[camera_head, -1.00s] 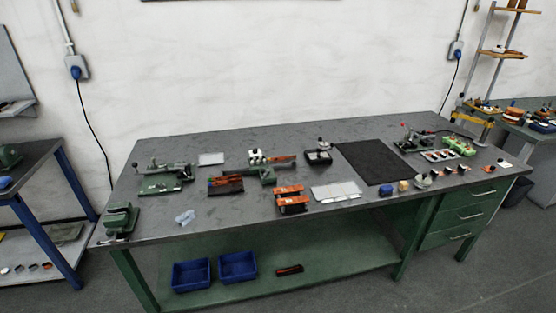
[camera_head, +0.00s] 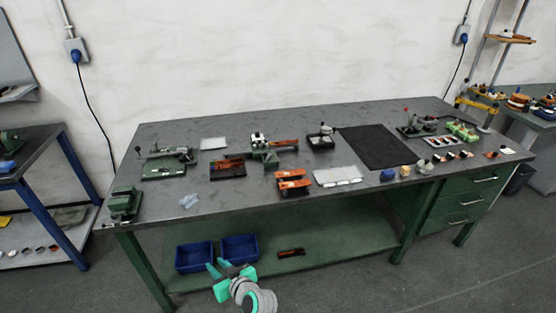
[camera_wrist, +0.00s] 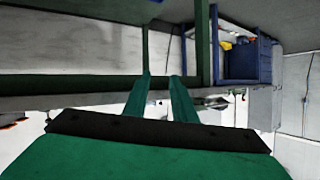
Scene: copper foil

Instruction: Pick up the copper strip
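Several copper-coloured pieces lie on the grey workbench (camera_head: 350,200); I cannot tell for sure which one is the copper strip. A long flat copper-coloured piece (camera_head: 285,143) sits at a green bench device near the middle. Others lie in a dark tray (camera_head: 227,174) to its left, and two orange-copper pieces (camera_head: 293,180) are nearer the front edge. My green gripper (camera_head: 216,264) is low in front of the bench, below the top, apart from all of these. In the wrist view my gripper (camera_wrist: 160,78) shows two separated fingers with nothing between them.
Two blue bins (camera_head: 195,257) and a small dark piece (camera_head: 291,253) are on the lower shelf behind my gripper. A green vice (camera_head: 125,203) stands at the bench's left corner. A black mat (camera_head: 377,148) lies bare at right. Floor in front is clear.

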